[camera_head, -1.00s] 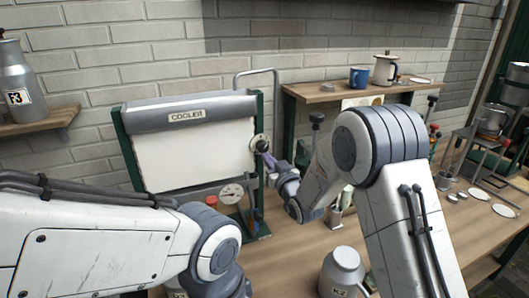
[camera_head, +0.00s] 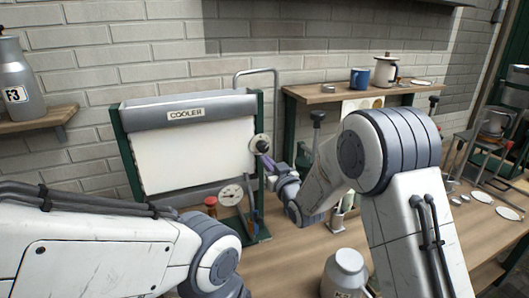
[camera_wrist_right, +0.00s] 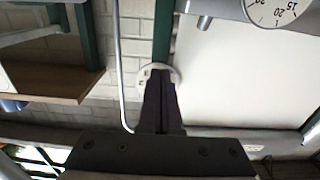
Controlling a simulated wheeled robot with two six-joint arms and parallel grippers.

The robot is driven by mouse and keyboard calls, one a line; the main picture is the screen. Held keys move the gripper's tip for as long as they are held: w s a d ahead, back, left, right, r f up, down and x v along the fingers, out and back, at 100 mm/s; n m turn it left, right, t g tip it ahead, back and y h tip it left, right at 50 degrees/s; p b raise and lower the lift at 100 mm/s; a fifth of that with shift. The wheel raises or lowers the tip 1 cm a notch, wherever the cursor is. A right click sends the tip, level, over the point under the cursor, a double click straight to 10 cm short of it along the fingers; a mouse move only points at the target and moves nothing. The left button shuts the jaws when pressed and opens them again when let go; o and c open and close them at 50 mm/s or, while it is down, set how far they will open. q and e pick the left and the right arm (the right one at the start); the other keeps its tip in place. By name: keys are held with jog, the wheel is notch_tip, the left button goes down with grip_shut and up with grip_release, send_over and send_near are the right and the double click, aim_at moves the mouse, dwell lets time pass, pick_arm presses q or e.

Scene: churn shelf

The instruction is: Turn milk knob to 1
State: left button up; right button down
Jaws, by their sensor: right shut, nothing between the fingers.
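The white cooler (camera_head: 200,152) stands on the bench with a label reading COOLER. A round pale knob (camera_head: 258,142) with a dark rim sits on its right green post; I take this for the milk knob. My right gripper (camera_head: 264,158) is shut and empty, its dark fingertips just below and right of the knob. In the right wrist view the shut fingers (camera_wrist_right: 159,78) point at the marked knob plate (camera_wrist_right: 146,73) and hide most of it. I cannot tell whether they touch it, nor the knob's setting. My left gripper is out of view.
A gauge (camera_head: 230,195) and a red-topped part (camera_head: 211,204) sit below the cooler panel. A milk can (camera_head: 345,272) stands at the front. A shelf (camera_head: 330,93) at right holds a blue mug (camera_head: 360,77) and a white pot (camera_head: 385,70).

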jog(key=b+v, duration=0.2)
jog(key=v, duration=0.3)
jog(key=shift+s+d+f, duration=0.1)
jog(key=shift+s, duration=0.25)
